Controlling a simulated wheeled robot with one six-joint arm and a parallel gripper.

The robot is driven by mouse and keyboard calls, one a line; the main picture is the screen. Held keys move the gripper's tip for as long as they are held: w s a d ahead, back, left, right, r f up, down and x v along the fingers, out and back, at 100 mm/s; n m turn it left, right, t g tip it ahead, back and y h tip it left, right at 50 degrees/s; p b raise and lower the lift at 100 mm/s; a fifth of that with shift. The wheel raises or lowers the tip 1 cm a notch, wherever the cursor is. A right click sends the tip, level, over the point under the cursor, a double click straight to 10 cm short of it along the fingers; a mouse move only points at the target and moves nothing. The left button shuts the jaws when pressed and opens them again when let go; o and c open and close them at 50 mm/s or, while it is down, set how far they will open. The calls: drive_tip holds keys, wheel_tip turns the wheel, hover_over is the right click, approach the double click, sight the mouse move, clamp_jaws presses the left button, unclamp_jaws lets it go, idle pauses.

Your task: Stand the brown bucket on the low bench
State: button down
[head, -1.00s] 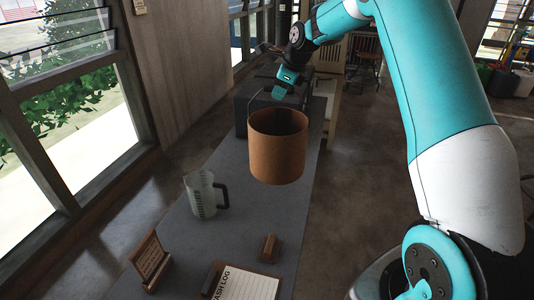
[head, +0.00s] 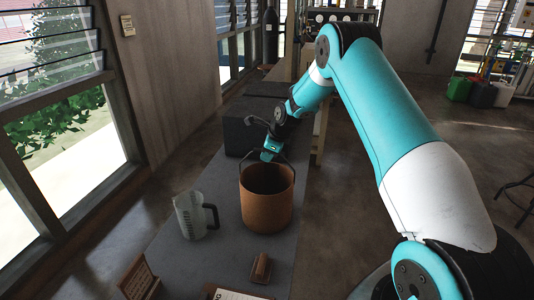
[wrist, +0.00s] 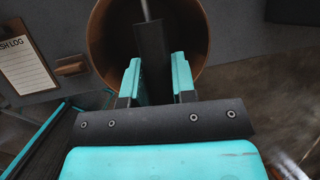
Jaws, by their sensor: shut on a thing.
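The brown bucket (head: 266,205) is upright, with its open top facing up and its dark handle raised. My gripper (head: 272,150) is above its rim, shut on the handle. In the wrist view the two teal fingers (wrist: 157,82) lie either side of the dark handle grip (wrist: 151,50), with the bucket's rim and inside (wrist: 105,45) beyond. The bucket is over the long grey bench top (head: 225,253). I cannot tell whether its base touches that surface.
A clear jug (head: 191,216) stands left of the bucket. A small brown block (head: 261,268), a wooden card stand (head: 137,280) and a clipboard (head: 235,294) are nearer. Dark grey boxes (head: 247,128) stand behind. Windows line the left; open floor lies right.

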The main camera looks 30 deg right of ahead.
drive_tip(key=c, duration=0.9)
unclamp_jaws()
drive_tip(key=shift+c, duration=0.2)
